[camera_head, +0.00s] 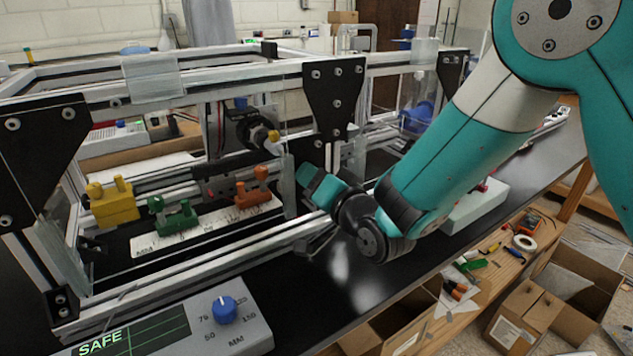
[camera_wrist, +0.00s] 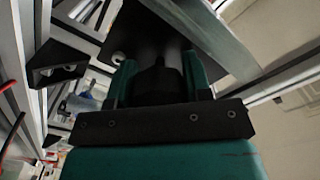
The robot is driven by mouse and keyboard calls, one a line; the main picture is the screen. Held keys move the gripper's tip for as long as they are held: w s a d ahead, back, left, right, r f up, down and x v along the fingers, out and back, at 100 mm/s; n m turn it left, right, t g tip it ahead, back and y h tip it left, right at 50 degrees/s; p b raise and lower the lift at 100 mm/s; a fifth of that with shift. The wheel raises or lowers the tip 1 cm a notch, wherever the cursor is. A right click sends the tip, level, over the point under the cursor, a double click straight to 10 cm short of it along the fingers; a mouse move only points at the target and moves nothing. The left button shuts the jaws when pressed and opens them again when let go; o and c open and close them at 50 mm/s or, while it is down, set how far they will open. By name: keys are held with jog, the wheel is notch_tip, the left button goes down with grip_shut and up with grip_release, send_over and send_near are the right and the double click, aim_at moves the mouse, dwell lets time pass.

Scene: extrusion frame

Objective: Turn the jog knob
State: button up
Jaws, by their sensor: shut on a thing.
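My gripper (camera_head: 318,185) is at the frame's near upright, just below a black corner plate (camera_head: 335,95). In the wrist view my gripper (camera_wrist: 160,78) has its two teal fingers on either side of a dark round knob (camera_wrist: 158,55), shut on it. This fits the jog knob, though no label shows. In the head view the knob is hidden by the fingers and the upright. Its turn angle cannot be read.
A panel with a blue dial (camera_head: 224,310) and a display reading SAFE (camera_head: 100,343) is at the front left. Yellow (camera_head: 112,203), green (camera_head: 173,217) and orange (camera_head: 252,188) blocks sit inside the frame. A black spindle (camera_head: 252,130) is behind them.

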jog(key=n+b, duration=0.1)
jog(key=b, duration=0.1)
jog(key=n+b, duration=0.4)
jog(key=shift+f+b, duration=0.25)
jog(key=shift+b, duration=0.1)
jog(key=n+b, duration=0.3)
jog(key=shift+n, duration=0.3)
jog(key=shift+r+n+b, duration=0.2)
jog(key=shift+n+b, duration=0.7)
jog(key=shift+r, duration=0.1)
jog(key=o, duration=0.6)
jog(key=shift+o, duration=0.2)
jog(key=shift+s, duration=0.1)
